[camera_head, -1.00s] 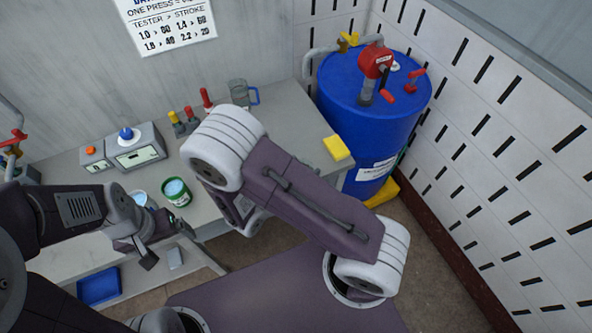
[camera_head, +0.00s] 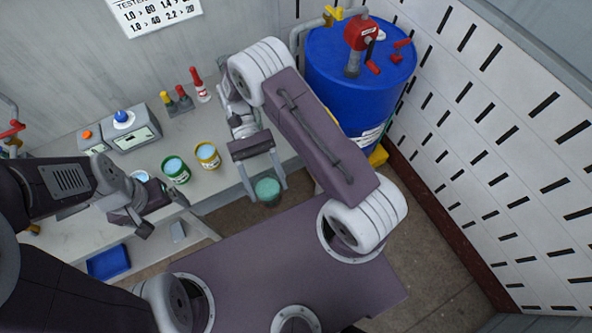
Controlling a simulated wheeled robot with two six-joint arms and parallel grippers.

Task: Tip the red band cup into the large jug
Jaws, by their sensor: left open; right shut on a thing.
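My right gripper (camera_head: 265,192) points down in front of the table edge, its fingers on either side of a round teal-green vessel (camera_head: 267,187). No red band shows on this vessel, and I cannot tell which one it is. I cannot make out the red band cup anywhere. The large jug is not visible; my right arm covers the back of the table where a clear jug with a blue handle stood earlier. My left gripper (camera_head: 145,222) is open and empty at the front left of the table.
A green-banded cup (camera_head: 175,170) and a yellow-banded cup (camera_head: 208,155) stand on the table (camera_head: 222,180). Another cup (camera_head: 141,176) is partly hidden by my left gripper. A blue drum (camera_head: 335,85) stands right.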

